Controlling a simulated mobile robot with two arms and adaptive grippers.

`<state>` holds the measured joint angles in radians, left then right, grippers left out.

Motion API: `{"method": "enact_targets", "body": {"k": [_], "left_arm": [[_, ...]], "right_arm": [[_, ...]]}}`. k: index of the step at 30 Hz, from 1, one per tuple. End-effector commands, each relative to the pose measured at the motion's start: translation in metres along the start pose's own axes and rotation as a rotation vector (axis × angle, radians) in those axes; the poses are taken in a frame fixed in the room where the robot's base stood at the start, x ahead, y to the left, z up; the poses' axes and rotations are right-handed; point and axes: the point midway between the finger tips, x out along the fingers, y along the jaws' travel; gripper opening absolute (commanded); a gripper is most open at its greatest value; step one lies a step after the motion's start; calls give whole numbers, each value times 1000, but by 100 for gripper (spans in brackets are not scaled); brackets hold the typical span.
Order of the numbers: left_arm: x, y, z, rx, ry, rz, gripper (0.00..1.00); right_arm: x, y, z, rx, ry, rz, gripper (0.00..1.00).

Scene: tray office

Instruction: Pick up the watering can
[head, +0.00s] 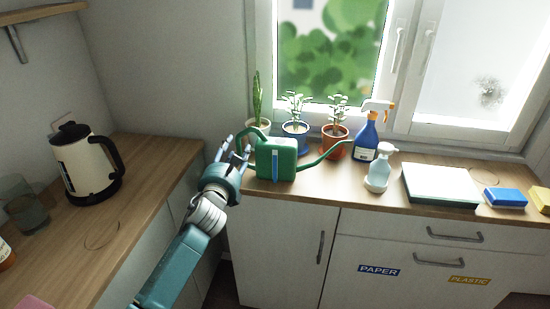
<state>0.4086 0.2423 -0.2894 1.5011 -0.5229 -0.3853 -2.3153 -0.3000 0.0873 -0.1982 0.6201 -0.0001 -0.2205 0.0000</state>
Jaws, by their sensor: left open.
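The green watering can (283,163) stands upright on the wooden counter below the window. Its spout points right and its handle loop is on the left. My left gripper (240,148) is at the can's left side, by the handle, with its fingers apart. Whether a finger touches the handle is hard to tell. The handle is partly hidden by the gripper. My right gripper is not in view.
Potted plants (296,132) stand close behind the can. A blue spray bottle (366,142), a pale pump bottle (379,170) and a white-topped green box (440,184) are to the right. A kettle (88,165) stands on the left counter.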

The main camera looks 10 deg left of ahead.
Motion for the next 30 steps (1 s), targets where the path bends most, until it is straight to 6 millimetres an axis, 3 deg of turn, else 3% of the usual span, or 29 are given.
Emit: {"method": "enact_targets", "body": {"k": [5,13,20,30], "left_arm": [[21,-1,0,-3,1,0,42],[24,0,0,0,1,0,42],[24,0,0,0,1,0,0],[24,-1,4,-3,-6,-2,0]], "right_arm": [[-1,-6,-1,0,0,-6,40],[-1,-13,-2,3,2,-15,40],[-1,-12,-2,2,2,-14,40],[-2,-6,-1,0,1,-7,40]]}}
